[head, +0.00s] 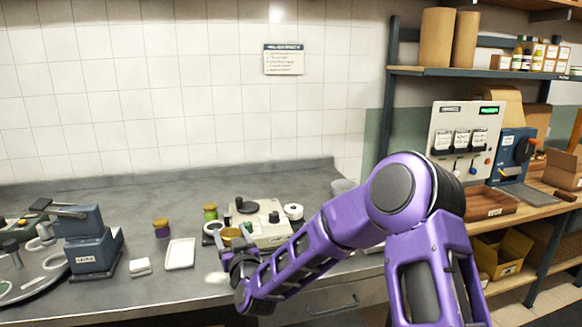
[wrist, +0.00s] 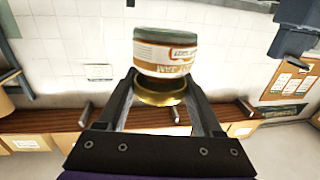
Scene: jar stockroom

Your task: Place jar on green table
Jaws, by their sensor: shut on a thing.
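My gripper (head: 238,258) is shut on a jar (head: 231,234) with a gold lid, held over the grey counter. In the wrist view the jar (wrist: 165,55) shows a white and orange label, with its gold lid between the fingers of my gripper (wrist: 160,95). I cannot make out a green table in either view.
A purple jar (head: 161,229) and a green jar (head: 210,213) stand on the grey counter (head: 120,290). A white tray (head: 180,253), a beige device (head: 262,224) and a blue-grey machine (head: 90,240) are there too. A wooden bench (head: 535,195) stands at right.

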